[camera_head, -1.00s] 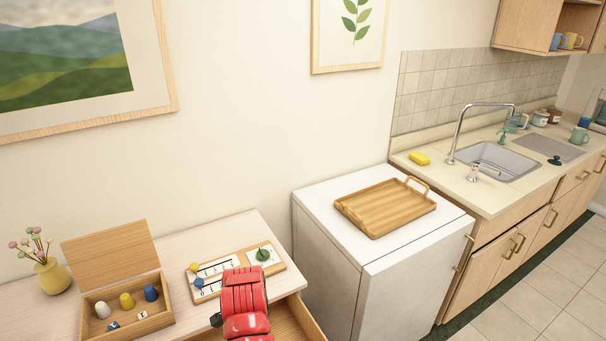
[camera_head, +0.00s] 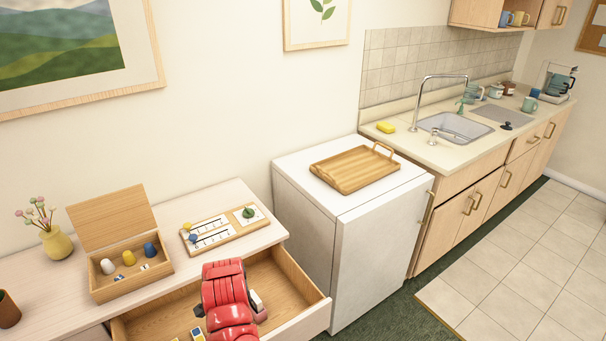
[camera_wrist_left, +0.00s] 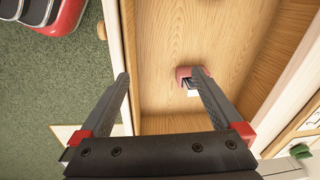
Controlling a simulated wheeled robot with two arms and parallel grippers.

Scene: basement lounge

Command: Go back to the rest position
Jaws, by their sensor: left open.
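My left arm's red links reach over the open drawer in the head view, and its gripper is hidden beneath them there. In the left wrist view my left gripper (camera_wrist_left: 156,75) is open, its two dark fingers apart above the drawer with nothing between them. The wooden drawer (camera_head: 285,283) is pulled out, and its inside also shows in the left wrist view (camera_wrist_left: 155,30). A small red and white item (camera_wrist_left: 187,80) shows at the right fingertip, partly covered by it. My right gripper is in neither view.
The dresser top (camera_head: 225,200) holds an open wooden box (camera_head: 130,286), a board with a green knob (camera_head: 225,230), a yellow vase (camera_head: 56,243) and a brown cup (camera_head: 8,312). A white cabinet (camera_head: 375,240) with a wooden tray (camera_head: 355,170) stands right. Tiled floor (camera_head: 520,260) is clear.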

